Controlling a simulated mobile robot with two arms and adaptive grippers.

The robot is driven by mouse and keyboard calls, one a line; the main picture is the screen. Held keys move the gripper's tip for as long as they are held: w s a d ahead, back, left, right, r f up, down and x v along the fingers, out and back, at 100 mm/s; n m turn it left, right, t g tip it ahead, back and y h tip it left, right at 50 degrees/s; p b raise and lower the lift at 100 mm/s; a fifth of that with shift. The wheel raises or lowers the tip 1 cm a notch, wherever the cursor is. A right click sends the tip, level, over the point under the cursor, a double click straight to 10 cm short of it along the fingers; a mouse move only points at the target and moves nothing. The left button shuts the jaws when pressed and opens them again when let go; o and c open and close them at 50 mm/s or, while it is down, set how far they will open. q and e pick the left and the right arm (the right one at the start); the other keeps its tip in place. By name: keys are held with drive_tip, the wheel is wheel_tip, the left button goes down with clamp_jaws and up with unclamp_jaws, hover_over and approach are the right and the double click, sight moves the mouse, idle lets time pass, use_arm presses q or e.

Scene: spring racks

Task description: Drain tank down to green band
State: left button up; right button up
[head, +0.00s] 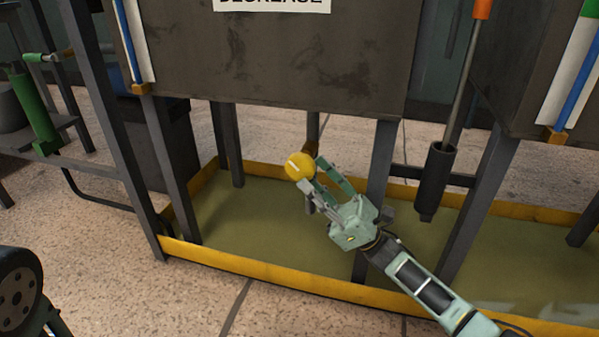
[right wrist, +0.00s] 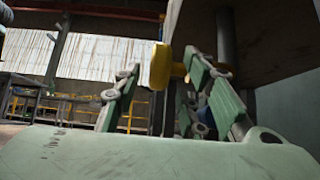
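The grey tank (head: 280,60) has a partly cut-off label at the top edge of the head view. Its level gauge (head: 133,45), a blue column on a white strip, runs down the tank's left side; no green band shows on this visible part. A round yellow valve knob (head: 299,166) sits under the tank; it also shows in the right wrist view (right wrist: 160,66). My right gripper (head: 312,174) is open at the knob, its fingers spread on either side of it. Whether they touch it, I cannot tell. My left gripper is out of view.
A yellow-edged catch tray (head: 265,277) with greenish liquid lies below the tank. Dark rack legs (head: 378,170) stand around the knob. A second tank's gauge (head: 577,70) with a green band is at right. A dark tube holder (head: 434,180) holds an orange-handled rod.

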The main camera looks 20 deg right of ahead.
sight(310, 178)
drive_tip(key=shift+b+x, duration=0.55)
drive_tip(key=shift+x, duration=1.55)
drive_tip(key=shift+c, duration=0.5)
clamp_jaws()
